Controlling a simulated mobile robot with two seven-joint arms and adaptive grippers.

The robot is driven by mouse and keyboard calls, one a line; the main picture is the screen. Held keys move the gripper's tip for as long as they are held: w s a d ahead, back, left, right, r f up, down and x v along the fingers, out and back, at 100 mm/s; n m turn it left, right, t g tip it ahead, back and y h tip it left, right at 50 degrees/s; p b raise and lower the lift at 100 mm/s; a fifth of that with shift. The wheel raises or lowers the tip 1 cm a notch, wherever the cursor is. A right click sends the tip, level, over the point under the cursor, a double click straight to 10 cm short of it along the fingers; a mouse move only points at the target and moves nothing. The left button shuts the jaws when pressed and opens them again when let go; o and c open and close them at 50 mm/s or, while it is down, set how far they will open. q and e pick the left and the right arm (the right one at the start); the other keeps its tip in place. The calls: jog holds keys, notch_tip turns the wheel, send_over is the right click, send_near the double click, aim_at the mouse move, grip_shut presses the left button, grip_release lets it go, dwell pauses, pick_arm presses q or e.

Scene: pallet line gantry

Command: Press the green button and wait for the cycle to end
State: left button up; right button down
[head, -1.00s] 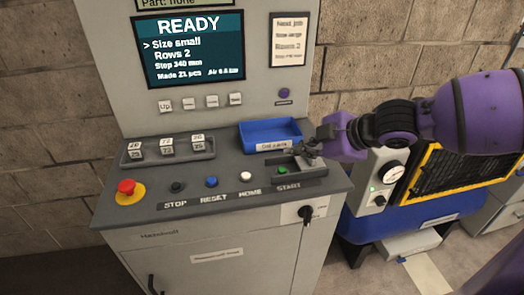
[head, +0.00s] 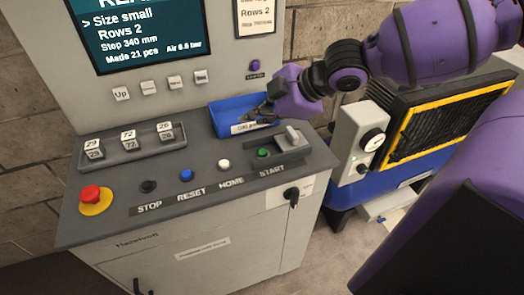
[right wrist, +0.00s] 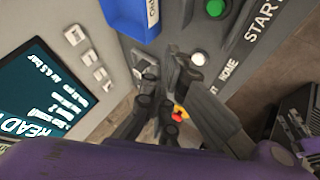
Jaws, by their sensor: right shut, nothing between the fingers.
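The green button (head: 263,153) sits above the START label at the right end of the button row on the grey console (head: 100,222). It also shows at the top of the right wrist view (right wrist: 215,8). My right gripper (head: 250,117) is shut and empty, over the front of the blue tray, up and left of the green button and apart from it. In the right wrist view its fingers (right wrist: 178,72) come in from below. The screen (head: 150,38) shows "Size small", "Rows 2", "Stop 340 mm", "Made 21 pcs"; its top line is cut off. My left gripper is not in view.
A blue tray (head: 218,122) stands behind the button row. White HOME (head: 223,164), blue RESET (head: 186,175) and black STOP (head: 148,186) buttons and a red mushroom button (head: 91,194) lie leftward.

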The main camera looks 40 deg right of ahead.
jog(key=b, duration=0.1)
send_over(263, 153)
jog(key=a, duration=0.2)
jog(key=f, duration=0.7)
jog(key=shift+d, duration=0.2)
jog(key=shift+f, duration=0.6)
jog(key=shift+f+b, duration=0.3)
jog(key=shift+f, duration=0.1)
